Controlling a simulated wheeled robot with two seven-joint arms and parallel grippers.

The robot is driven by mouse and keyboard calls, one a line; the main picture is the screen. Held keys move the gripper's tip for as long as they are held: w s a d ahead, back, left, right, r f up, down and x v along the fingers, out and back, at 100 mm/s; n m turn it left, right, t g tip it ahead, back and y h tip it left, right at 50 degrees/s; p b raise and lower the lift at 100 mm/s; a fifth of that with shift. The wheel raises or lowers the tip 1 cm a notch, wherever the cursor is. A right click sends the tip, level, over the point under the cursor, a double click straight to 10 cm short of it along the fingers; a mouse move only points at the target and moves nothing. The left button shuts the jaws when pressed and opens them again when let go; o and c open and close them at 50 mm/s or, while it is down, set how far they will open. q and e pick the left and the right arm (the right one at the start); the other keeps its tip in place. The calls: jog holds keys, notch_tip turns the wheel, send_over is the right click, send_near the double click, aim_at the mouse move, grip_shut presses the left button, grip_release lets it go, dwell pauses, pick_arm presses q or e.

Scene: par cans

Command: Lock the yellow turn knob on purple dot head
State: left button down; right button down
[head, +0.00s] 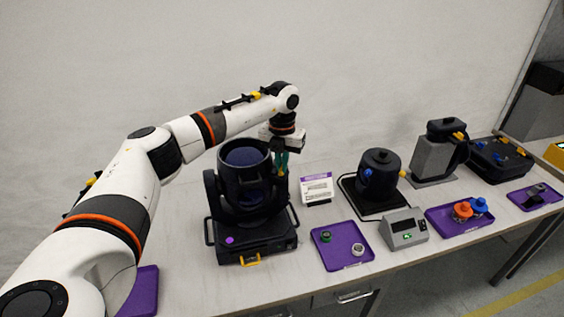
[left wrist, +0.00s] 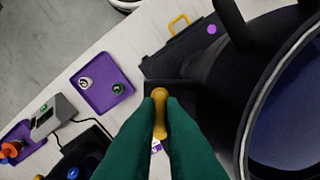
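The purple dot head (head: 245,190) is a black moving-head light on the bench, its lens barrel facing up and a purple dot (head: 229,240) on its base. The dot also shows in the left wrist view (left wrist: 211,29). My left gripper (head: 282,172) is at the right side of the head's yoke, pointing down. In the left wrist view its green fingers (left wrist: 160,108) are closed on either side of the yellow turn knob (left wrist: 160,122), which sits between the tips. The knob's locking mark is not visible. My right gripper is not in view.
A purple tray (head: 325,260) with two small round parts lies right of the head, with a label card (head: 317,190) behind it. A grey display box (head: 404,229), another black light (head: 379,172) and a tray with orange and blue knobs (head: 440,221) stand further right.

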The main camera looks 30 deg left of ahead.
pick_arm(q)
jog(key=shift+n, duration=0.3)
jog(key=n, duration=1)
jog(key=shift+w+r+n, duration=0.1)
jog(key=shift+n, duration=0.3)
jog(key=n, duration=0.6)
jog(key=shift+n, duration=0.3)
jog(key=c, duration=1.5)
grip_release()
jog(key=shift+c, duration=0.2)
notch_tip(320, 180, up, 12)
jog(key=b, duration=0.4)
